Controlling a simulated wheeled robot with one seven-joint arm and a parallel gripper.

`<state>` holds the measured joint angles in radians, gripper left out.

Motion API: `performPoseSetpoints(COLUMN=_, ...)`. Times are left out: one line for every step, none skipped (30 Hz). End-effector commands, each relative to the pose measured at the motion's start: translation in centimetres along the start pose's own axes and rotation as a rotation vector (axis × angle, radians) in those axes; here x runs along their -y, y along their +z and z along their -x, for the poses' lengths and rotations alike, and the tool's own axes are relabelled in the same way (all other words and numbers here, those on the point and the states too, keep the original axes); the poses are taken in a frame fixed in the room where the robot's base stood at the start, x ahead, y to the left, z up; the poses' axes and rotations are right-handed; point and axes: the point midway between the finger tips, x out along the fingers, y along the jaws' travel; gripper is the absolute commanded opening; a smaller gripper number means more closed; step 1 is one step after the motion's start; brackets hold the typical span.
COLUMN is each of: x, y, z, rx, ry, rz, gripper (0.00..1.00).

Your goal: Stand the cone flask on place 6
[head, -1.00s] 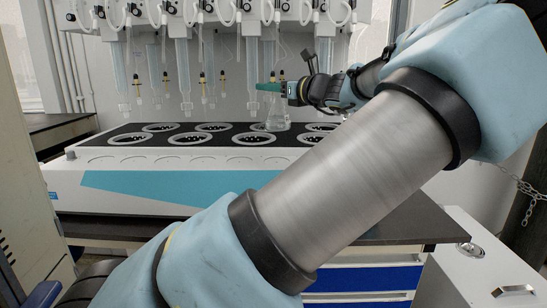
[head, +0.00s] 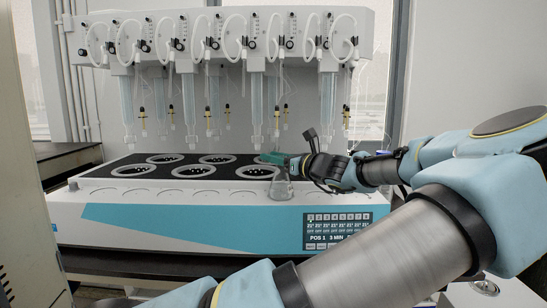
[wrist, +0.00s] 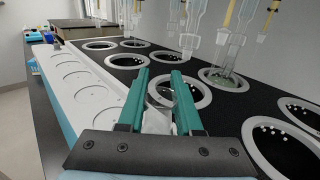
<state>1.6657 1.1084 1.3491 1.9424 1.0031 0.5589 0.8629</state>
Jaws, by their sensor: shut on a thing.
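The cone flask (head: 281,188) is clear glass. In the head view it hangs below my gripper (head: 272,159), in front of the right end of the distiller's near row of wells. In the wrist view the flask (wrist: 158,120) is between the two teal fingers of my gripper (wrist: 160,76), which are shut on it. Its base is partly hidden by the gripper. The distiller (head: 130,219) has two rows of ringed wells in a black top. Its white front ledge (wrist: 72,72) has a row of shallow round marks. I see no place number 6.
Glass tubes (head: 257,105) hang from the distiller's upper housing (head: 160,30) above the wells. In the wrist view a clear glass vessel (wrist: 222,75) is at one well, right of my fingers. A lit panel (head: 338,230) is on the distiller's front.

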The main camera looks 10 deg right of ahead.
Motion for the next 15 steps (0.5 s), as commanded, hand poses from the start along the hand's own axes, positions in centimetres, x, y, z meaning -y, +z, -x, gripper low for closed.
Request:
performPoseSetpoints(x=-0.01, y=0.09, z=-0.02, rx=0.0, ry=0.0, rz=0.001, gripper=0.0)
performPoseSetpoints(x=-0.01, y=0.1, z=-0.02, rx=0.0, ry=0.0, rz=0.001, gripper=0.0)
performPoseSetpoints(x=0.0, y=0.09, z=-0.01, rx=0.0, ry=0.0, rz=0.001, gripper=0.0)
performPoseSetpoints(x=0.0, y=0.1, z=-0.01, rx=0.0, ry=0.0, rz=0.001, gripper=0.0)
performPoseSetpoints(x=0.0, y=0.08, z=-0.01, rx=0.0, ry=0.0, rz=0.001, gripper=0.0)
performPoseSetpoints(x=0.0, y=0.02, z=-0.01, rx=0.001, ry=0.0, rz=0.0, gripper=0.0)
performPoseSetpoints(x=0.0, y=-0.05, z=-0.01, rx=0.001, ry=0.0, rz=0.0, gripper=0.0)
performPoseSetpoints(x=0.0, y=-0.14, z=-0.01, rx=0.001, ry=0.0, rz=0.0, gripper=0.0)
performPoseSetpoints(x=0.0, y=-0.23, z=-0.01, rx=0.0, ry=0.0, rz=0.0, gripper=0.35)
performPoseSetpoints(x=0.01, y=-0.2, z=-0.01, rx=0.0, ry=0.0, rz=0.0, gripper=0.38)
performPoseSetpoints(x=0.0, y=-0.2, z=-0.01, rx=0.0, ry=0.0, rz=0.0, gripper=0.42)
performPoseSetpoints(x=0.01, y=-0.2, z=0.0, rx=0.0, ry=0.0, rz=0.0, gripper=0.46)
performPoseSetpoints(x=0.01, y=-0.2, z=0.0, rx=0.0, ry=0.0, rz=0.0, gripper=0.49)
performPoseSetpoints(x=0.0, y=-0.2, z=0.0, rx=0.0, ry=0.0, rz=0.0, gripper=0.53)
performPoseSetpoints(x=0.01, y=-0.2, z=0.0, rx=0.0, ry=0.0, rz=0.0, gripper=0.57)
